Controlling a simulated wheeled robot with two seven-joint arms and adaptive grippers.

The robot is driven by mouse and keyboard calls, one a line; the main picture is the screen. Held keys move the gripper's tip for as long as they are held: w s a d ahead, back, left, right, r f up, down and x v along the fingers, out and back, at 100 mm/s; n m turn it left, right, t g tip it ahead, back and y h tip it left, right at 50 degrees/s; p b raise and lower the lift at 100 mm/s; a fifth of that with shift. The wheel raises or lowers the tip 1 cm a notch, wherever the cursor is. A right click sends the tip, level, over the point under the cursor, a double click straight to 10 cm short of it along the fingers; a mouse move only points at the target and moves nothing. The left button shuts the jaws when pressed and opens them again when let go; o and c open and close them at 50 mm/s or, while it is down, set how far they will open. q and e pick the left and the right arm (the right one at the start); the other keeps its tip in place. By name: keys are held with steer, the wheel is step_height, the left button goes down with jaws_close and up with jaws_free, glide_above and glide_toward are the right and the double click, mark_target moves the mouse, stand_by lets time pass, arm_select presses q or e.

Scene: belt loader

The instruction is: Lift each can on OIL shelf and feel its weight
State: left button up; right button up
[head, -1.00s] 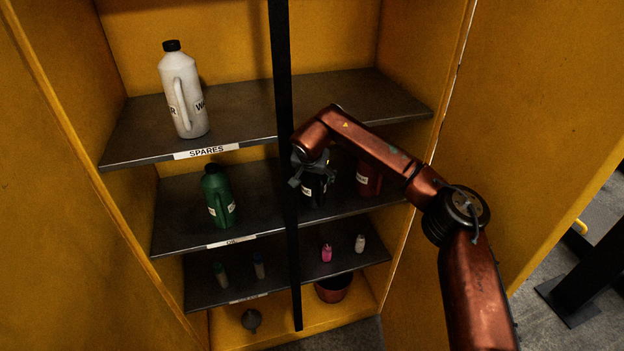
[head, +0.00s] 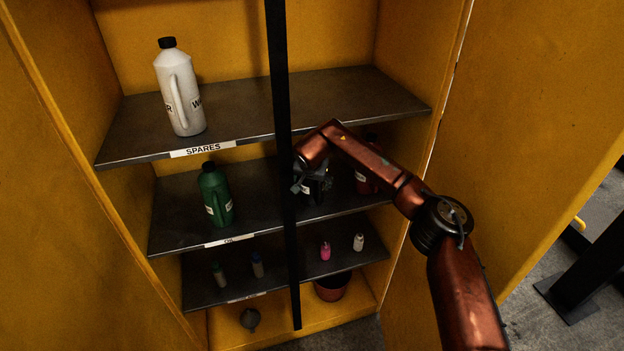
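On the shelf labelled OIL (head: 170,235), a green can (head: 217,195) with a black cap stands upright at the left. A dark can with a white label (head: 304,189) is right of the black post, mostly hidden by my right gripper. A dark red can (head: 364,181) stands at the right, partly behind my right forearm. My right gripper (head: 312,183) is at the dark can; its fingers are dark and blurred against it, so I cannot tell whether they are open or shut on it. My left gripper is not in view.
A black vertical post (head: 281,100) stands in front of the shelves. Above is the SPARES shelf (head: 330,100) with a white jug (head: 179,90). Small bottles stand on the shelf below, including a pink one (head: 325,251). A reddish pot (head: 333,287) is at the bottom.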

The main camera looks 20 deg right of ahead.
steer(key=c, duration=1.7)
steer(key=shift+r, duration=0.1)
steer(key=shift+c, duration=0.3)
